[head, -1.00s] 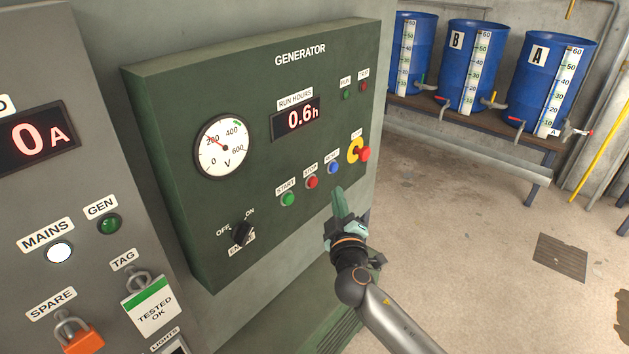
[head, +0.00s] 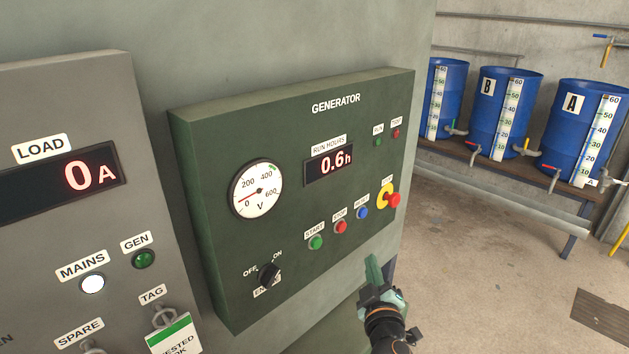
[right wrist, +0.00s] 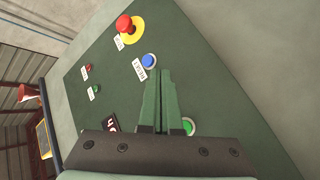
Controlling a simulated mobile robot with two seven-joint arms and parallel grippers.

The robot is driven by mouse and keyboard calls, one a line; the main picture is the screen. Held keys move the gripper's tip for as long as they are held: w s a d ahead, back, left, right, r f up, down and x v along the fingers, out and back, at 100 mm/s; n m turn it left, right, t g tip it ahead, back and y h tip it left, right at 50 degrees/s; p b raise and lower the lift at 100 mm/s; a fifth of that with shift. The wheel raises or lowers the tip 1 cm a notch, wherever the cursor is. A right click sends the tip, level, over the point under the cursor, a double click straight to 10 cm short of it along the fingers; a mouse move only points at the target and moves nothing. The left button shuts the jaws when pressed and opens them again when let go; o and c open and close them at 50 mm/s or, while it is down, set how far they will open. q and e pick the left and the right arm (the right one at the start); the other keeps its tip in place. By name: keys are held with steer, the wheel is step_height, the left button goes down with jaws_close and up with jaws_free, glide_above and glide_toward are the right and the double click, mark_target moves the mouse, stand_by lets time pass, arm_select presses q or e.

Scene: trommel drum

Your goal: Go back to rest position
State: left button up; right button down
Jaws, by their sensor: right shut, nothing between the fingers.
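My right gripper (head: 373,272) is shut and empty, its green fingers together, below and right of the buttons on the green generator panel (head: 225,290). In the right wrist view its fingers (right wrist: 160,95) point at the panel and cover part of the button row. The panel has a green start button (head: 316,243), a red stop button (head: 341,227), a blue button (head: 362,213) and a red mushroom button (head: 393,200) on a yellow ring. I cannot tell the exact gap between fingertips and panel. My left gripper is not in view.
A grey panel (head: 60,110) with a load display reading 0A stands at the left. Its MAINS lamp (head: 93,283) is white. The voltmeter (head: 257,190) needle points low. Several blue drums (head: 505,100) stand on a bench at the back right. Concrete floor (head: 480,260) is clear between.

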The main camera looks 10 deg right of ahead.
steer(key=s+a+f+m+g+y, duration=0.1)
steer(key=s+f+m+g+y, duration=0.35)
steer(key=s+f, duration=1.25)
steer(key=s+f+m+g+p, duration=0.1)
steer(key=s+f+g, duration=0.2)
steer(key=s, duration=1)
step_height(320, 180, down, 4)
steer(key=shift+s+a+r+g, duration=0.25)
steer(key=shift+s+g, duration=0.05)
steer(key=shift+g, duration=0.05)
steer(key=c, duration=1.6)
jaws_free()
steer(key=shift+m, duration=0.25)
